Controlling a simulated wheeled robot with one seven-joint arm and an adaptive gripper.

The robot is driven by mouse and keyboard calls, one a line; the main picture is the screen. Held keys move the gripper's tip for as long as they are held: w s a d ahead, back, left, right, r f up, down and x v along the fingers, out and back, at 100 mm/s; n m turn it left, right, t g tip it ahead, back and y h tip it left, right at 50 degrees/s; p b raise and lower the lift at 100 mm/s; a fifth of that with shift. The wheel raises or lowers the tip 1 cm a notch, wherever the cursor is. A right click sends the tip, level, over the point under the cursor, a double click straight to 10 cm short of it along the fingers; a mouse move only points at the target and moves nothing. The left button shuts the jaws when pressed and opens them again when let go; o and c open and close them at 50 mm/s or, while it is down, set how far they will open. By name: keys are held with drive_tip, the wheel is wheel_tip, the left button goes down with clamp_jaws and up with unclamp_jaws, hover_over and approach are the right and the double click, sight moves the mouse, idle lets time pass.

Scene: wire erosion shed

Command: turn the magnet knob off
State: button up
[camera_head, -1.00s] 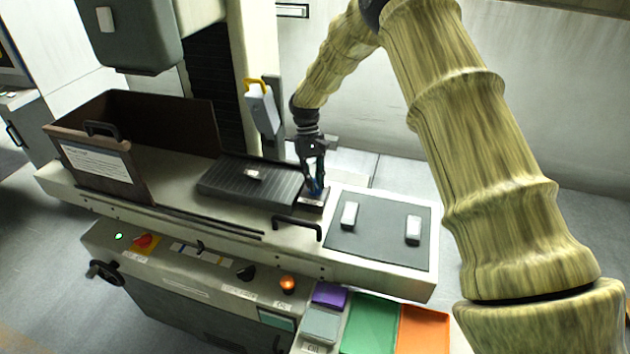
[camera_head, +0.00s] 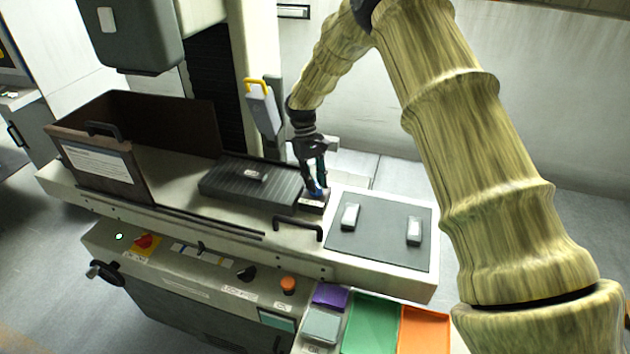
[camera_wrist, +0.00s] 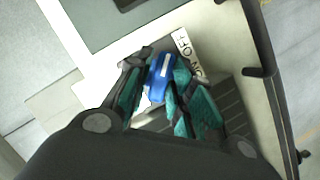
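The blue magnet knob (camera_wrist: 160,78) sits at the right end of the dark ribbed magnetic chuck (camera_head: 225,183). A white label with black ON and OFF lettering (camera_wrist: 187,55) lies beside it in the wrist view. My gripper (camera_wrist: 159,72) has its teal-padded fingers on both sides of the knob, close against it, and appears shut on it. In the head view my gripper (camera_head: 317,188) points down at the chuck's end, and its fingers hide most of the knob. A small metal workpiece (camera_head: 256,175) rests on the chuck.
A black bar handle (camera_head: 297,226) stands just in front of the knob. A dark mat (camera_head: 378,238) with two pale blocks lies to the right. A brown splash guard (camera_head: 165,125) stands at the left. The front panel (camera_head: 190,262) carries other knobs and buttons.

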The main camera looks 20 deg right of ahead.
drive_tip(key=shift+o, duration=0.7)
drive_tip(key=d+v, duration=0.1)
drive_tip(key=v, duration=1.1)
drive_tip(key=shift+a, duration=0.4)
